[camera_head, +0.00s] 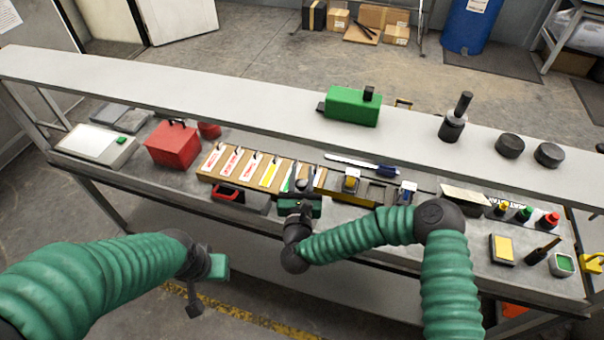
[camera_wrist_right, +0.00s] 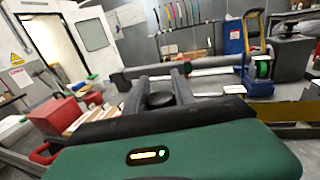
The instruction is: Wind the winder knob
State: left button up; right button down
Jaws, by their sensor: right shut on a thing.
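The winder knob (camera_wrist_right: 160,99) is a black round piece between the two dark fingers of my right gripper (camera_wrist_right: 160,88) in the right wrist view. My right gripper is shut on it. In the head view my right gripper (camera_head: 303,187) is at the middle of the bench, beside the wooden card rack. There the gripper and arm largely hide the knob and what it is fixed to. My left gripper (camera_head: 207,284) hangs in front of the bench at the lower left, away from everything. Its finger opening does not show clearly.
A raised grey shelf (camera_head: 230,105) runs behind the bench, bearing a green block (camera_head: 353,106) and black cylinders. A red box (camera_head: 172,144) and the card rack (camera_head: 210,179) stand left of my right gripper. Small bottles (camera_head: 524,215) stand at the right end.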

jog(key=c, duration=1.1)
grip_release()
jog(key=shift+s, duration=0.15)
jog(key=shift+s+a+f, duration=0.1)
jog(key=shift+s, duration=0.25)
jog(key=s, duration=0.2)
jog(key=s+b, duration=0.1)
jog(key=s, duration=0.1)
jog(key=s+b, duration=0.1)
jog(key=s, duration=0.1)
jog(key=shift+s+a+f, duration=0.2)
jog(key=shift+a, duration=0.05)
jog(key=b, duration=1.2)
send_near(300, 189)
jog(key=shift+s+r, duration=0.1)
jog(key=shift+s, duration=1)
